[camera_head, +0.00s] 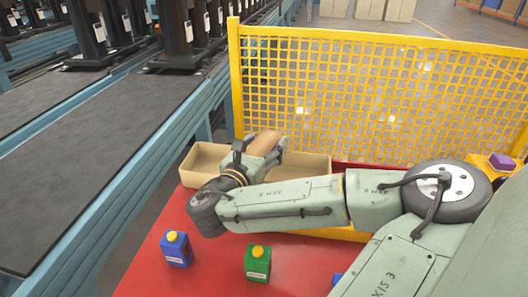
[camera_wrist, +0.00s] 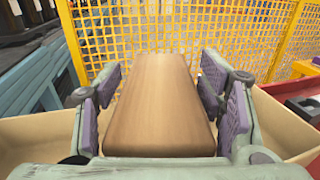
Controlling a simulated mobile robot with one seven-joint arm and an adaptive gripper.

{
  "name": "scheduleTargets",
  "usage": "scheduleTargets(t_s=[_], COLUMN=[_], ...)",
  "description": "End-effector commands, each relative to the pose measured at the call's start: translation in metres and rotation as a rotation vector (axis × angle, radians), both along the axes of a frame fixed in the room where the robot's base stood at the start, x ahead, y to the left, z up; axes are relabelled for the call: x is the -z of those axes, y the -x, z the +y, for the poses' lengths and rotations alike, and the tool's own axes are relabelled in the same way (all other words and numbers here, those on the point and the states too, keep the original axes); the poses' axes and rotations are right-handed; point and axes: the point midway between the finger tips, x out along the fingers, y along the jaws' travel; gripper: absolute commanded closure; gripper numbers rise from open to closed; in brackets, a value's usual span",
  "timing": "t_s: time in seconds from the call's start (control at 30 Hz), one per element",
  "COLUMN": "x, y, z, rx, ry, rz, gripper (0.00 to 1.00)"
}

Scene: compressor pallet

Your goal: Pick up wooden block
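The wooden block (camera_wrist: 160,105) is light brown and fills the middle of the wrist view, between the fingers of my gripper (camera_wrist: 160,88). Its long side points away from the wrist camera. The purple finger pads flank it left and right, with narrow gaps visible on both sides, so my gripper looks open around it. In the head view, the block (camera_head: 264,142) shows at my gripper (camera_head: 256,150), over the beige box. I cannot tell whether the block touches the box floor, because my gripper and arm hide its lower part.
The beige box (camera_head: 307,164) stands on a red surface (camera_head: 212,272). A yellow mesh fence (camera_head: 350,95) rises behind it. A blue bottle (camera_head: 176,250) and a green bottle (camera_head: 257,263) stand in front of my arm. A conveyor (camera_head: 90,135) runs along the left.

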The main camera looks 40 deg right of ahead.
Motion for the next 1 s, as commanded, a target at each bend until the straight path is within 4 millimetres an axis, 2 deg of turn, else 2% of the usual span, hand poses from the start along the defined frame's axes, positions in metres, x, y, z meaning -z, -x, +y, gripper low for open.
scheduleTargets(t_s=[0.07,0.7,1.0], x=[-0.0001,-0.0007,-0.0037], y=[-0.0001,-0.0003,-0.0029], z=[0.0,0.0,-0.0004], rx=[0.0,0.0,-0.001], ry=[0.0,0.0,0.001], rz=[0.0,-0.001,-0.002], gripper=[0.45,0.88,0.89])
